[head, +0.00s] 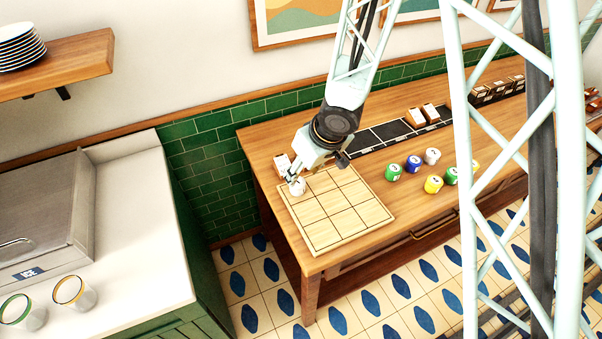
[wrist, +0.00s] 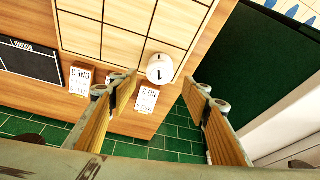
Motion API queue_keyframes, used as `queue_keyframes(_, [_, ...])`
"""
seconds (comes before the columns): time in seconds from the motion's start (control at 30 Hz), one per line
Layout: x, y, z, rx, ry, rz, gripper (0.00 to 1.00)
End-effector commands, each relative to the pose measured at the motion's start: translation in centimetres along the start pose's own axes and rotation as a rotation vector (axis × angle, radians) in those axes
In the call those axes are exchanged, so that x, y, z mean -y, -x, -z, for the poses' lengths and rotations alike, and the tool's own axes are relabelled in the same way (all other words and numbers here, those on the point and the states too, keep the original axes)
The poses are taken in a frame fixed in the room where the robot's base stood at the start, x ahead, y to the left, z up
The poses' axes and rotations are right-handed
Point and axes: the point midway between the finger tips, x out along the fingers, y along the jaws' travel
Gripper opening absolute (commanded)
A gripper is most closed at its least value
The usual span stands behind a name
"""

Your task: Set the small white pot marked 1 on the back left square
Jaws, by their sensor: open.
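The small white pot (head: 298,188), with a dark 1 on its top, stands upright on the back left square of the pale wooden board (head: 352,222). In the wrist view the white pot (wrist: 158,73) sits on the board's corner square, close to its back edge. My gripper (head: 296,178) is at that corner, right by the pot. In the wrist view my gripper (wrist: 161,88) is open, its two wooden-faced fingers well apart. The pot shows beyond and between the fingertips, with clear gaps on both sides. The other squares in view are bare.
Small labelled cards (wrist: 146,100) stand behind the board, close to my fingers. A black strip (head: 385,134) runs along the back of the counter.

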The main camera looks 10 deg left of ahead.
Motion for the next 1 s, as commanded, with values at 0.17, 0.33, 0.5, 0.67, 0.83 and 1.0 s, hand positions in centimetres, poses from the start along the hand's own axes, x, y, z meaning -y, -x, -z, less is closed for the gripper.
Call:
queue_keyframes(0.17, [0.0, 1.8, 0.1, 0.000, 0.002, 0.000, 0.44])
queue_keyframes(0.33, [0.0, 2.9, 0.0, 0.000, 0.000, 0.000, 0.44])
queue_keyframes(0.5, [0.0, 3.4, 0.0, 0.000, 0.000, 0.000, 0.44])
queue_keyframes(0.67, [0.0, 3.5, 0.0, 0.000, 0.000, 0.000, 0.44])
queue_keyframes(0.83, [0.0, 3.5, 0.0, 0.000, 0.000, 0.000, 0.44])
queue_keyframes(1.0, [0.0, 3.5, 0.0, 0.000, 0.001, 0.000, 0.44])
